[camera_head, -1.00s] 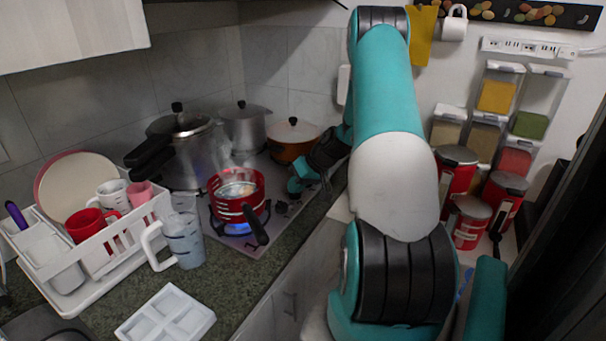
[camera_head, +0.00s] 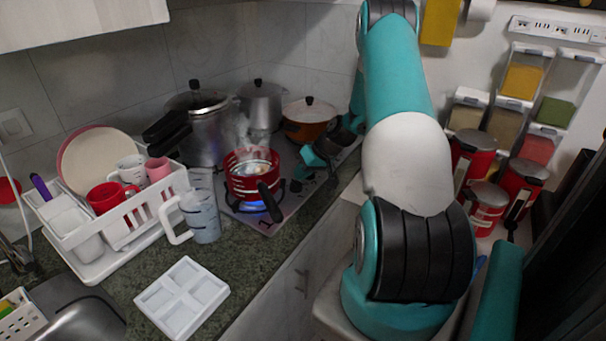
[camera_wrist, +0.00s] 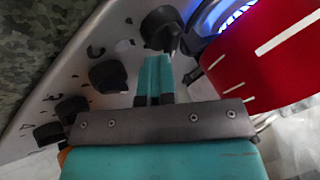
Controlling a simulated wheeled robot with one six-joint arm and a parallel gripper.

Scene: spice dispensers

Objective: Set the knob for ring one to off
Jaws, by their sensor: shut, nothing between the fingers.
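In the wrist view, my gripper (camera_wrist: 154,62) is shut and empty, its two teal fingers together. The fingertips are right by a black knob (camera_wrist: 162,28) on the pale stove panel; I cannot tell if they touch it. More black knobs, one beside the fingers (camera_wrist: 108,76) and others lower left (camera_wrist: 70,108), line the panel. Blue flame (camera_wrist: 222,12) shows at the top. In the head view, my gripper (camera_head: 309,156) is over the stove's right side, its tips and the knobs hard to make out. The lit burner (camera_head: 252,207) is under a red pot (camera_head: 248,180).
The red pot (camera_wrist: 268,55) is close to the right of my fingers in the wrist view. A pressure cooker (camera_head: 205,125), a steel pot (camera_head: 261,105) and an orange pot (camera_head: 308,128) stand behind. A dish rack (camera_head: 120,235) and measuring jug (camera_head: 203,215) are to the left.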

